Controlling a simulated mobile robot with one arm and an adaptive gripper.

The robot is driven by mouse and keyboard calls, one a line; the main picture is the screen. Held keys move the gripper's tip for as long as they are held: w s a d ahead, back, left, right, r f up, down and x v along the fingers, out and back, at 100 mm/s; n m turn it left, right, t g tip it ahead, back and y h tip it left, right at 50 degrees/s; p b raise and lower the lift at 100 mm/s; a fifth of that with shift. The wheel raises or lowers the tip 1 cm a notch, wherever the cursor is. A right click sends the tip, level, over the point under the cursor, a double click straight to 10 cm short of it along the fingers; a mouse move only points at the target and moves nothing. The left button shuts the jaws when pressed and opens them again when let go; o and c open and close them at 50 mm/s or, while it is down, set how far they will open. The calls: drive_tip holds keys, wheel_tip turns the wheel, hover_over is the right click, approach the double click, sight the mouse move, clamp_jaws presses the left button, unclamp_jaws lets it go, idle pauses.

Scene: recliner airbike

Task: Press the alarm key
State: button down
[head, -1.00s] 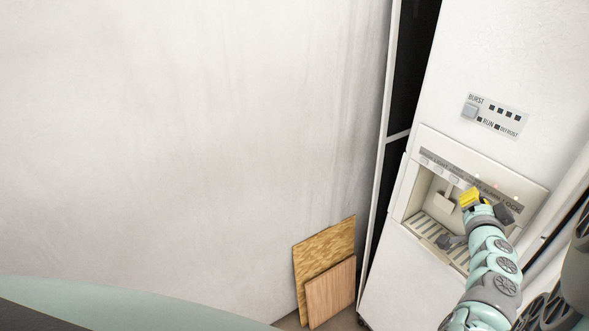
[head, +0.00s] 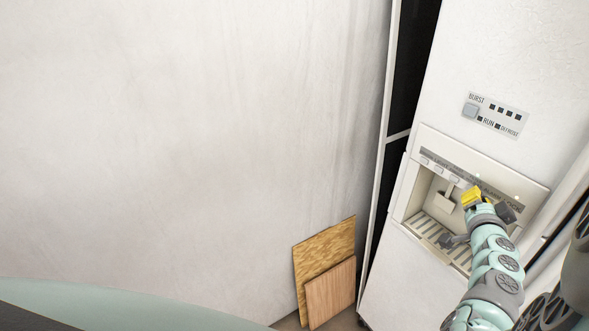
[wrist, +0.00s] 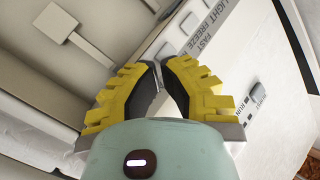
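The white fridge's dispenser (head: 426,198) has a grey label strip (head: 438,157) with a row of keys along its upper edge. In the wrist view the strip (wrist: 208,38) reads "LIGHT" and "FAST FREEZE", with pale keys (wrist: 190,22) beside it. I cannot make out the alarm key; my gripper covers part of the row. My gripper (head: 471,197), with yellow ridged fingers, is at the right part of the strip.
A small control plate (head: 495,115) marked "BURST" and "RUN" is above the dispenser. The dispenser recess has a paddle (head: 445,200) and a slatted tray (head: 428,230). Two wooden boards (head: 326,262) lean at the wall. A fridge handle is close right of my arm.

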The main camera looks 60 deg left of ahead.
drive_tip(key=shift+s, duration=0.8)
drive_tip(key=s, duration=0.5)
drive_tip(key=shift+a, duration=0.2)
idle(0.6)
